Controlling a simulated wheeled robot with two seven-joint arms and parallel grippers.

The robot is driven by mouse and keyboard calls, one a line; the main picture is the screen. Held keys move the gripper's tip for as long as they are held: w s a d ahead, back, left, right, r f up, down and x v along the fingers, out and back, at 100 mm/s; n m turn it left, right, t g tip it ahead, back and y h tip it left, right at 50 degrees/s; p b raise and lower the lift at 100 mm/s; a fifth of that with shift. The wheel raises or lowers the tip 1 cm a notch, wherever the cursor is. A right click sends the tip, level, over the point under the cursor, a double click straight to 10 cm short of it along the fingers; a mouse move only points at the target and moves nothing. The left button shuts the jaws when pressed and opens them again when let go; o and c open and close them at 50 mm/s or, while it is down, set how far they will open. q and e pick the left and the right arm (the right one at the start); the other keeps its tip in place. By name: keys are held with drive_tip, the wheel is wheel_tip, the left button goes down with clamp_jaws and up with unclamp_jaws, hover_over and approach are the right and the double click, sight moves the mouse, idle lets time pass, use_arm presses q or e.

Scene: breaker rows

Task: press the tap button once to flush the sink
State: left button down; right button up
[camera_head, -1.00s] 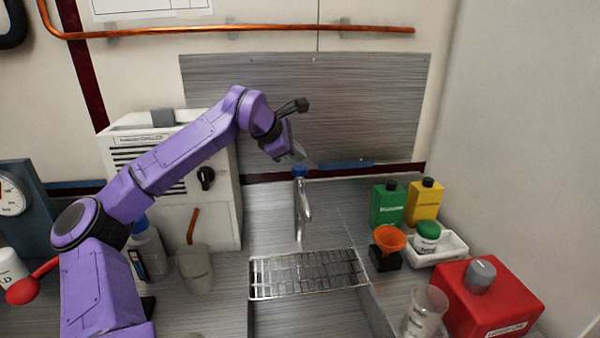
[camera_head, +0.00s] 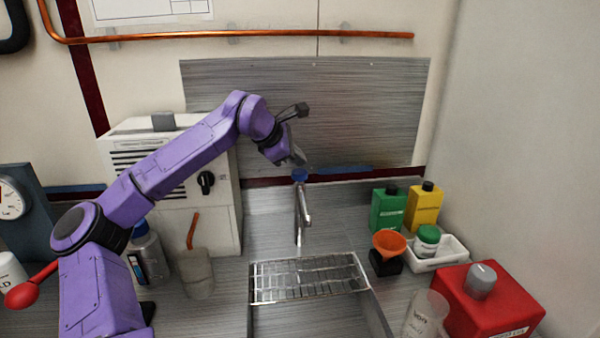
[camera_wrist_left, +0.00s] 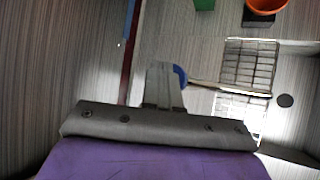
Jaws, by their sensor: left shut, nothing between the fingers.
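The tap (camera_head: 302,212) is a silver post with a spout, standing behind the sink. Its blue button (camera_head: 299,175) is on top. My left gripper (camera_head: 299,160) is shut and empty, with its tips just above the button in the head view. In the left wrist view the shut fingers (camera_wrist_left: 163,82) cover part of the blue button (camera_wrist_left: 180,75), which shows at their right side. I cannot tell whether the fingertips touch the button. The sink (camera_head: 310,322) has a wire rack (camera_head: 308,278) across its back part. My right gripper is not in view.
Green (camera_head: 388,208) and yellow (camera_head: 424,205) bottles, an orange funnel (camera_head: 389,242) and a red container (camera_head: 490,305) stand right of the sink. A white cabinet (camera_head: 215,215) stands to the left, with a beaker (camera_head: 197,272) before it. A metal panel (camera_head: 350,115) is behind the tap.

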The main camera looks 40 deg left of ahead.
sight(297, 172)
use_arm(q)
drive_tip(key=shift+f, duration=0.15)
idle(0.7)
drive_tip(key=shift+f+b, duration=0.3)
drive_tip(key=shift+f+b, duration=0.7)
drive_tip(key=shift+f, duration=0.3)
idle(0.8)
drive_tip(key=shift+r, duration=0.1)
drive_tip(key=shift+r+p, duration=1.1)
drive_tip(key=shift+r, duration=0.2)
wheel_tip(297, 172, up, 5)
drive_tip(key=p, duration=0.4)
drive_tip(key=shift+r, duration=0.1)
idle(0.3)
